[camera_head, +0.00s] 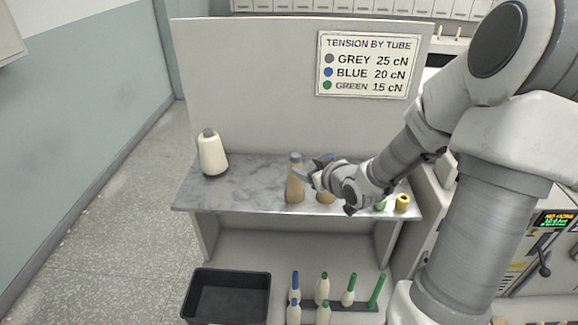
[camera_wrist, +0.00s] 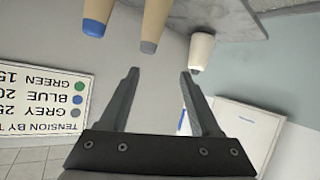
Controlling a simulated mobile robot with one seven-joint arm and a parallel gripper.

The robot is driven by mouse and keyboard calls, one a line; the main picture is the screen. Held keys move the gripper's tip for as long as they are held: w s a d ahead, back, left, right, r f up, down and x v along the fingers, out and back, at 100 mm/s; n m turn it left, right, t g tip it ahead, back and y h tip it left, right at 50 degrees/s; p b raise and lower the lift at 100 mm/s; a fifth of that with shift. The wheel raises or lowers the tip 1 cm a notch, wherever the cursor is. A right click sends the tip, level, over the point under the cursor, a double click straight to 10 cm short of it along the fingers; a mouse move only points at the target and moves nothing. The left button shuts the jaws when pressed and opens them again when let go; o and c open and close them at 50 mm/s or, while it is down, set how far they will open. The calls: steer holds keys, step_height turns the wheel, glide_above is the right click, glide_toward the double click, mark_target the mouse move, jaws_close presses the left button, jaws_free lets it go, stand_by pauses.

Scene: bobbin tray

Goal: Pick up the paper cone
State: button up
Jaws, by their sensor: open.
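A tan cone with a grey top (camera_head: 295,188) stands upright on the grey marbled table (camera_head: 250,180). A second tan cone (camera_head: 326,197) stands to its right, mostly hidden behind my arm; its blue top shows in the wrist view (camera_wrist: 95,28). My gripper (camera_head: 308,170) is open and empty, beside the upper part of the grey-topped cone. In the upside-down wrist view, that cone's grey tip (camera_wrist: 148,47) lies just beyond the gap between my fingertips (camera_wrist: 160,73). I see no touch.
A cream cone with a grey top (camera_head: 212,155) stands at the table's left. A green item (camera_head: 380,203) and a yellow spool (camera_head: 402,202) sit at the right. Below are a black bin (camera_head: 203,306) and a rack (camera_head: 345,305) of several bobbins. A sign panel (camera_head: 368,65) stands behind.

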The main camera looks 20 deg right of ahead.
steer(key=d, duration=0.2)
glide_toward(296, 156)
steer(key=shift+m+t, duration=0.4)
steer(key=x, duration=0.5)
steer(key=shift+w+a+f, duration=0.25)
steer(key=shift+a+f, duration=0.05)
steer(key=shift+a, duration=0.05)
steer(key=shift+d+x, duration=0.15)
steer(key=shift+x, duration=1.5)
steer(key=shift+d+x, duration=0.1)
steer(key=shift+x, duration=1.5)
steer(key=shift+f, duration=0.15)
steer(key=shift+c, duration=0.3)
jaws_close()
